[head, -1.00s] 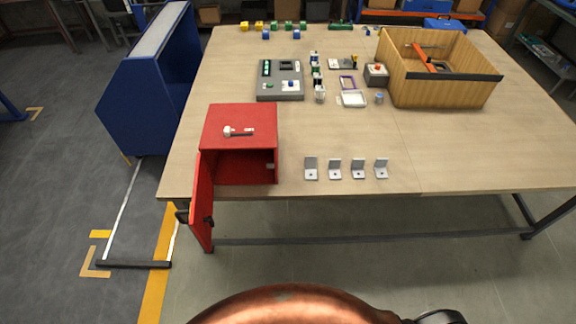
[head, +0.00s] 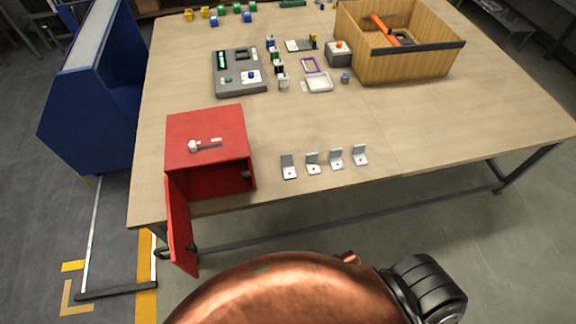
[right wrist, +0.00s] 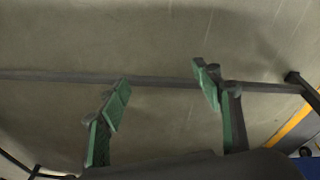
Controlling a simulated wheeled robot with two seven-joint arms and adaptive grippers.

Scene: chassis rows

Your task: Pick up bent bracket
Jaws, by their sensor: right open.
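Several small grey metal L-shaped brackets stand in a row near the table's front edge in the head view. They are the leftmost bracket (head: 289,168), a second (head: 313,164), a third (head: 336,160) and the rightmost (head: 360,156). They look alike at this size, and I cannot tell which one is the bent bracket. My right gripper (right wrist: 160,90) shows in the right wrist view, open and empty, with green finger pads. Behind it are the floor and a dark table bar, with no bracket in that view. My left gripper is not in view.
A red cabinet (head: 207,138) with its door (head: 181,225) hanging open stands left of the brackets. A wooden box (head: 395,65), a grey panel (head: 240,85) and small parts stand farther back. The table (head: 420,120) is clear right of the brackets.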

